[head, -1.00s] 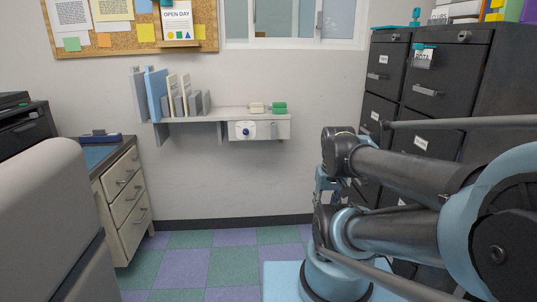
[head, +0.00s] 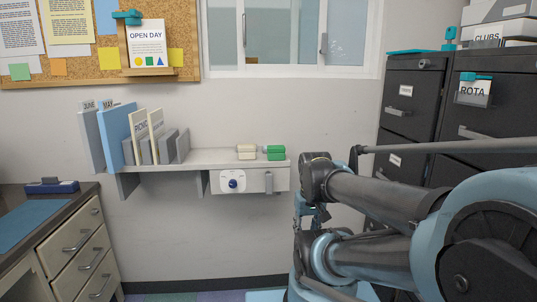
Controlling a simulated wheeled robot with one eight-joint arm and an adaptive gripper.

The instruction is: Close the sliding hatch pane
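The hatch (head: 290,71) is a white-framed window in the back wall, its top cut off by the picture edge. Another upright bar stands left of the middle. I cannot tell how much of the hatch is uncovered. My arm is folded at the right, below the hatch and well apart from it. My gripper (head: 311,212) seems to show partly behind the arm links; its fingers are not clear.
A wall shelf (head: 215,157) with folders, a cream block (head: 246,152) and a green block (head: 274,153) juts out below the hatch. Dark filing cabinets (head: 412,110) stand right, a drawer desk (head: 75,250) left. A corkboard (head: 100,75) hangs left of the hatch.

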